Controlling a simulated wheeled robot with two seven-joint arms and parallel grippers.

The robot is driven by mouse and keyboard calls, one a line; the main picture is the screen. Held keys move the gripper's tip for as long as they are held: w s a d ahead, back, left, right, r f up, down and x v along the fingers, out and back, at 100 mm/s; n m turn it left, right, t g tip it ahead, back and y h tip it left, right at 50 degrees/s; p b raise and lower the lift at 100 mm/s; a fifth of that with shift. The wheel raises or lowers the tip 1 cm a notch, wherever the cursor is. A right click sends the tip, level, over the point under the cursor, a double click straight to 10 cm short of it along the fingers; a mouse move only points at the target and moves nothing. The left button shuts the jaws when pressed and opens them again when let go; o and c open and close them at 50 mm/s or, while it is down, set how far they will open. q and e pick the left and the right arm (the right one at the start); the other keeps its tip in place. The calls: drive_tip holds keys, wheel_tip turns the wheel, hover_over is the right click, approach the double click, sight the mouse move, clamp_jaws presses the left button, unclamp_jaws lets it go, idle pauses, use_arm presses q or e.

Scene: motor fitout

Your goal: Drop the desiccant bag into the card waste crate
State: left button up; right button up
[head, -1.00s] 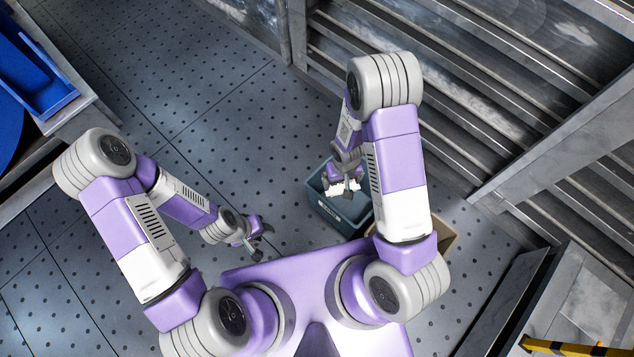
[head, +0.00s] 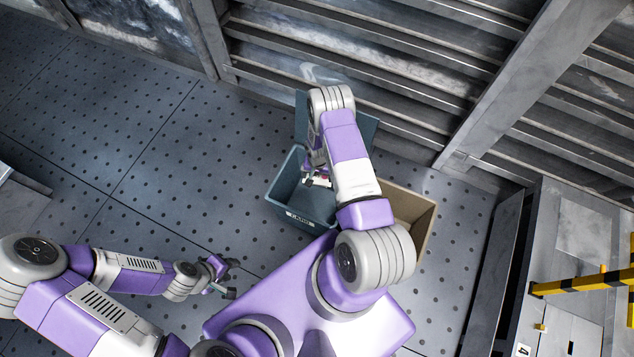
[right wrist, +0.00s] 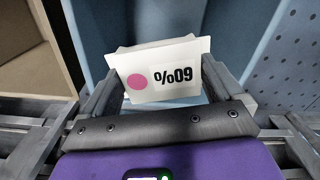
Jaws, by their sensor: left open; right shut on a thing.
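My right gripper (head: 318,182) is shut on the desiccant bag, a white packet (right wrist: 165,70) marked "60%" with a pink dot. The bag is mostly hidden in the head view, where the gripper appears over the grey-blue crate (head: 282,190). My left gripper (head: 225,278) is open and empty above the floor.
A grey cabinet (head: 575,240) with a yellow-and-black bar (head: 585,283) is at right. The perforated floor (head: 150,150) at left is clear.

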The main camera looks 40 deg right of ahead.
wheel_tip(320, 180, down, 6)
drive_tip(key=b, duration=0.4)
drive_tip(key=o, duration=0.8)
wheel_tip(320, 180, up, 8)
drive_tip(key=p, duration=0.3)
drive_tip(key=shift+f, duration=0.2)
